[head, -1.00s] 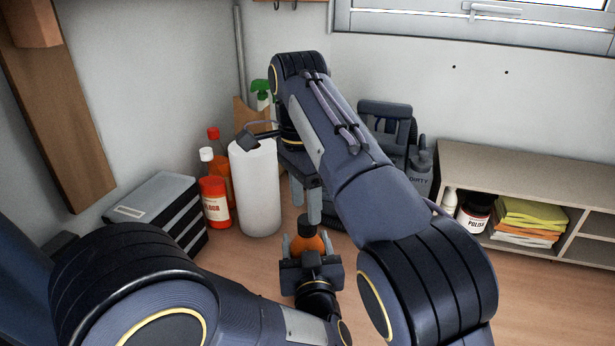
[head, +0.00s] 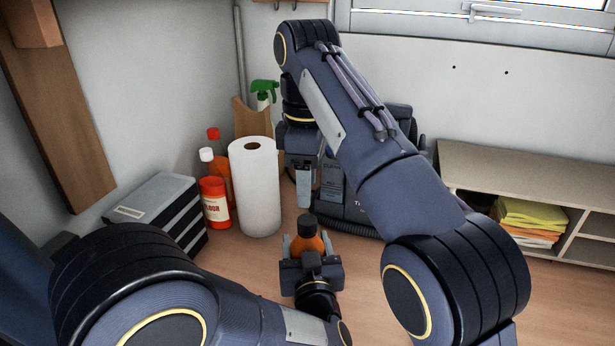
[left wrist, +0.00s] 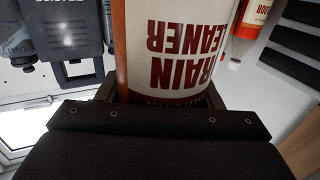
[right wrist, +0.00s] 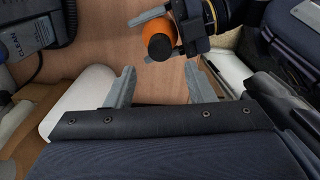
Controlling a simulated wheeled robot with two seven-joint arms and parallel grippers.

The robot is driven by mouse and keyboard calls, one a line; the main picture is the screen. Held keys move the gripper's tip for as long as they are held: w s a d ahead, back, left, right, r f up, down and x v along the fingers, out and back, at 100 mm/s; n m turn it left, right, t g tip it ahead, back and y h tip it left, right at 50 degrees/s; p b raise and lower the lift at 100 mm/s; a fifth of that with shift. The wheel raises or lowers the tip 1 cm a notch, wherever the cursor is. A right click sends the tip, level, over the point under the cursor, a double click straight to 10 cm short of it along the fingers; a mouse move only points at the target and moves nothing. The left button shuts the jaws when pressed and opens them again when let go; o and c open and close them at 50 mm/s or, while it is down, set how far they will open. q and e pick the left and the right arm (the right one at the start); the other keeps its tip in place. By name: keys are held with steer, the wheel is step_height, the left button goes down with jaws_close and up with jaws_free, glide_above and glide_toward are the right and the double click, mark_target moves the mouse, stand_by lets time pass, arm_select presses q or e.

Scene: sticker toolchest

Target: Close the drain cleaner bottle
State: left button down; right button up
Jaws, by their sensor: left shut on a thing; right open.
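The drain cleaner bottle (head: 309,244) is orange and stands upright on the table in the head view. Its dark cap (head: 306,224) sits on top; I cannot tell how tight it is. The bottle's label fills the left wrist view (left wrist: 180,45), upside down. My left gripper (head: 307,250) is shut on the bottle's body. My right gripper (head: 304,199) is open and empty, above and behind the bottle. In the right wrist view, the black cap (right wrist: 160,47) shows just beyond the open fingers (right wrist: 160,70), apart from them.
A white paper roll (head: 257,190) stands left of the bottle, with red bottles (head: 215,203) and a dark drawer case (head: 160,215) further left. A dark machine (head: 350,200) is behind. A shelf (head: 520,170) with folded cloths (head: 527,220) is on the right.

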mark_target(307, 219)
steer(key=n, duration=0.2)
steer(key=shift+r+n, duration=0.25)
steer(key=shift+n, duration=0.05)
steer(key=shift+f, duration=0.15)
steer(key=shift+f, duration=3.95)
